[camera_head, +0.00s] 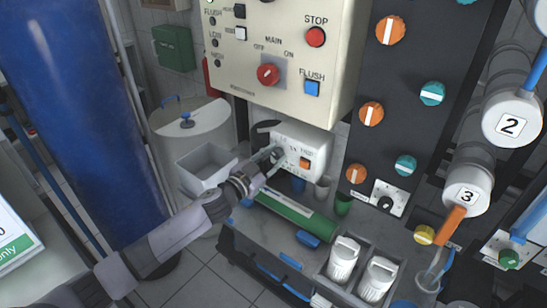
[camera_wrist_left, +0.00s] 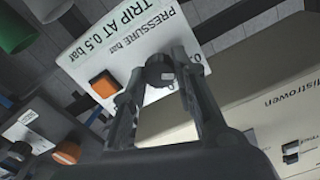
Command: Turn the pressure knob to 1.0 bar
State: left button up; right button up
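The pressure knob (camera_wrist_left: 160,72) is a small black knob with a white mark, on the white pressure box (camera_wrist_left: 135,25). The box (camera_head: 313,143) also shows in the head view below the large control panel, with an orange square button (camera_head: 305,163). Its label reads PRESSURE bar and TRIP AT 0.5 bar. My left gripper (camera_head: 273,155) is at the box face. In the wrist view its fingertips (camera_wrist_left: 160,75) stand on either side of the knob and appear closed against it. The scale around the knob is mostly hidden by the fingers. My right gripper is not in view.
The cream control panel (camera_head: 335,60) with a red MAIN switch (camera_head: 268,75) overhangs the box. A dark panel (camera_head: 385,90) with orange and teal valve knobs stands to the right. A green cylinder (camera_head: 295,218) and small cups lie below. A blue tank (camera_head: 70,110) is left.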

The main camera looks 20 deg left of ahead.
pick_arm(q)
grip_shut()
jog(key=m+p, duration=0.1)
jog(key=m, duration=0.4)
jog(key=shift+m, duration=0.3)
jog(key=m, duration=0.5)
jog(key=shift+d+f+m, duration=0.1)
jog(key=shift+m, duration=0.6)
jog(key=o, duration=0.6)
grip_release()
